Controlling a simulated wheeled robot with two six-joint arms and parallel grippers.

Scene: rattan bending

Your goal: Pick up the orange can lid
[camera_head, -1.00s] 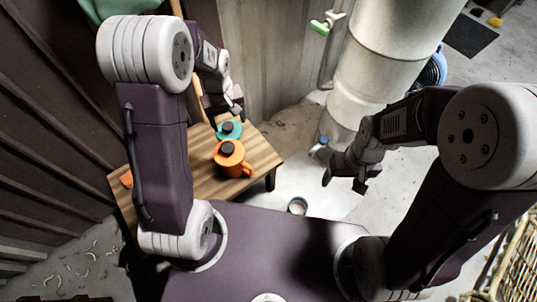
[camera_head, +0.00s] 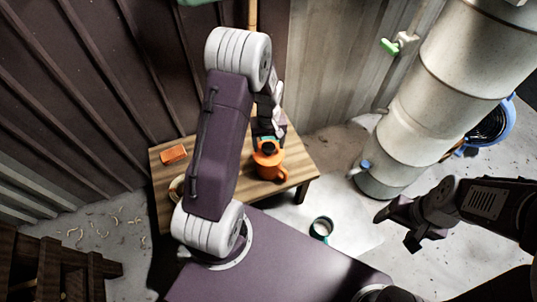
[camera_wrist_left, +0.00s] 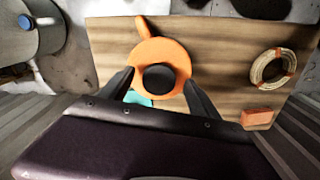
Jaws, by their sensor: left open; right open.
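The orange can (camera_head: 269,171) stands on the wooden table. Its orange lid (camera_wrist_left: 147,57) has a round black knob (camera_wrist_left: 159,77), which also shows in the head view (camera_head: 268,147). My left gripper (camera_head: 267,138) is just above and behind the lid. In the left wrist view its two dark fingers (camera_wrist_left: 158,75) are apart, one on each side of the knob, and hold nothing. I cannot tell the exact height gap. A teal item (camera_wrist_left: 138,98) is mostly hidden behind the lid and gripper. My right gripper (camera_head: 405,225) is open and empty, away to the right of the table.
An orange block (camera_head: 174,154) and a coil of rattan (camera_wrist_left: 272,67) lie on the table (camera_head: 300,165). A teal-rimmed cup (camera_head: 321,229) stands on the floor. A large pale pipe (camera_head: 425,100) rises at the right. A dark ribbed wall (camera_head: 80,80) is at the left.

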